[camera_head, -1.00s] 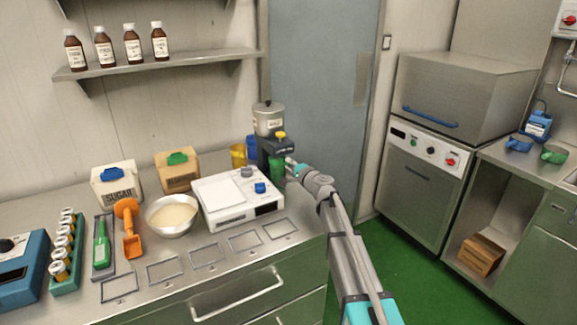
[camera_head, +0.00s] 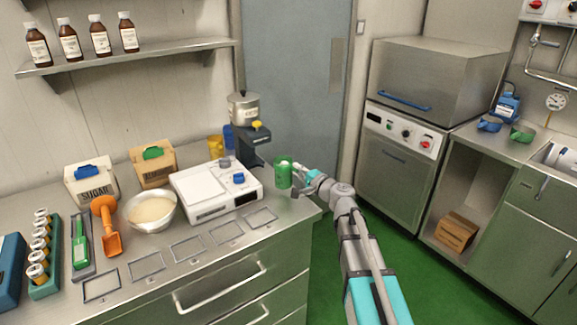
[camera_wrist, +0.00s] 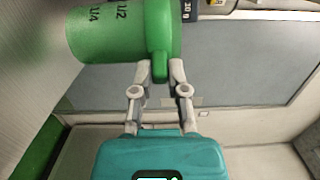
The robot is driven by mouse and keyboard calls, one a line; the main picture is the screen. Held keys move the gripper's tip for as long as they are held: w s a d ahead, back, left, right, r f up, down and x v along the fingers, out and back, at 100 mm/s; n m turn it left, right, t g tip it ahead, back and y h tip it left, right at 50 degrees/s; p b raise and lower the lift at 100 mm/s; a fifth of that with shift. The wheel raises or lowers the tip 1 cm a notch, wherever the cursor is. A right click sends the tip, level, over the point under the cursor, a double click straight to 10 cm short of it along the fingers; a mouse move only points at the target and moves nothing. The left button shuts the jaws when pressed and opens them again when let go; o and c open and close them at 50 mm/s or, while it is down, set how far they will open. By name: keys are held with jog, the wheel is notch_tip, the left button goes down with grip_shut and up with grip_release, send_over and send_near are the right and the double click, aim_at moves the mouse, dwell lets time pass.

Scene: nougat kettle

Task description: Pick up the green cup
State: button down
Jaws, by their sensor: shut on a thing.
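The green cup (camera_head: 283,173) is at the right end of the steel counter, beside and apart from the dark dispenser (camera_head: 253,145). It looks upright and seems to be just above the counter, though the gap under it is hard to judge. In the wrist view the green cup (camera_wrist: 115,30) shows dark measure marks, and its handle points toward me. My gripper (camera_wrist: 160,75) is shut on that handle, one finger on each side. In the head view my gripper (camera_head: 299,170) is at the cup's right side.
A white scale (camera_head: 215,190) with a blue knob stands left of the cup. A yellow cup (camera_head: 215,146) and a blue cup (camera_head: 229,137) are behind it. A second green cup (camera_head: 522,134) sits on the right-hand counter. Open floor (camera_head: 325,260) lies beyond the counter's right edge.

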jog(key=shift+s+d, duration=0.3)
jog(key=shift+s, duration=0.1)
jog(key=shift+r, duration=0.15)
dwell(0.4)
notch_tip(320, 180, up, 25)
jog(key=p, duration=2.5)
jog(key=shift+w+d, duration=0.1)
